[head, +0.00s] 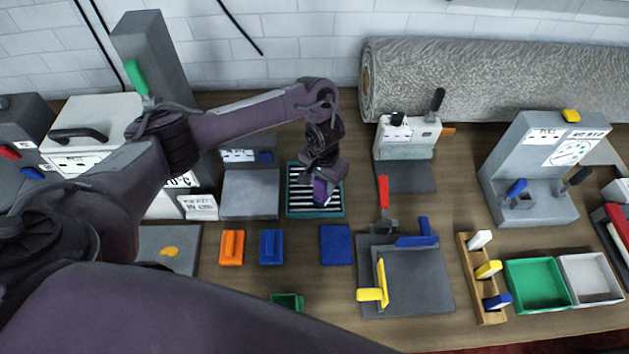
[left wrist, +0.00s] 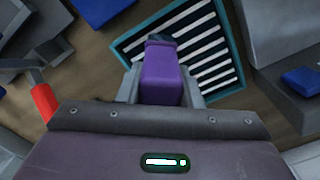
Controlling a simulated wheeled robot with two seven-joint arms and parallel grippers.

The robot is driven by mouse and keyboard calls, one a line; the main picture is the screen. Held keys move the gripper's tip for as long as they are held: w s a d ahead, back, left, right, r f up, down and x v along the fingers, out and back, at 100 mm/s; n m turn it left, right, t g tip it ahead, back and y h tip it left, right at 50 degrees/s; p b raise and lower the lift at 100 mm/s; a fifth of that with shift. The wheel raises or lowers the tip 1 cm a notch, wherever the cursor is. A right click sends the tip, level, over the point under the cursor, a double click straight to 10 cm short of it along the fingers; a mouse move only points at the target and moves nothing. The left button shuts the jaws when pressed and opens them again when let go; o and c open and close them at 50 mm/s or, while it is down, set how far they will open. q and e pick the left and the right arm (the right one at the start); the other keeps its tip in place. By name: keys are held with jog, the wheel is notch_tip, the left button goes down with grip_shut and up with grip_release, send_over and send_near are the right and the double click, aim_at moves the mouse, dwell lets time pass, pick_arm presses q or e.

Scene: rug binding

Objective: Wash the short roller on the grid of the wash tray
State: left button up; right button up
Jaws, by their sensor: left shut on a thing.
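The wash tray (head: 316,214) is a teal tray with a grid of pale bars over a dark inside. It also shows in the left wrist view (left wrist: 150,24). My left gripper (head: 324,178) is over the tray, shut on a purple block-like handle, which I take to be the short roller (head: 320,191). In the left wrist view the purple handle (left wrist: 161,78) sits between the fingers, with a dark end toward the grid. The roller's working end is mostly hidden, and I cannot tell whether it touches the grid. My right gripper is not in view.
A grey machine (head: 250,192) stands left of the tray. A blue pad (head: 336,245), a blue block (head: 271,247) and an orange block (head: 231,247) lie in front. A grey plate (head: 418,284) with coloured handles lies front right. A rolled rug (head: 490,82) lies behind.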

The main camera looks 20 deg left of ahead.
pick_arm(q)
jog(key=shift+w+d, duration=0.4)
jog(key=shift+d, duration=0.45)
jog(key=shift+s+a+f, duration=0.1)
jog(key=shift+s+a, duration=0.25)
jog(key=shift+a, duration=0.4)
jog(key=shift+s+a+r, duration=0.1)
jog(key=shift+s+a, duration=0.3)
jog(key=shift+a, duration=0.4)
jog(key=shift+s+a+f, duration=0.1)
jog(key=shift+s+a, duration=0.25)
jog(key=shift+a, duration=0.4)
jog(key=shift+s+a, duration=0.3)
jog(key=shift+a, duration=0.35)
jog(key=shift+s+a, duration=0.3)
jog(key=shift+a, duration=0.3)
jog(key=shift+w+d, duration=0.6)
jog(key=shift+d, duration=0.6)
jog(key=shift+w+d, duration=0.55)
jog(key=shift+d, duration=0.6)
jog(key=shift+w+d, duration=0.6)
jog(key=shift+d, duration=0.6)
jog(key=shift+r, duration=0.2)
jog(key=shift+r, duration=0.1)
jog(key=shift+w+r, duration=0.1)
jog(key=shift+r, duration=3.8)
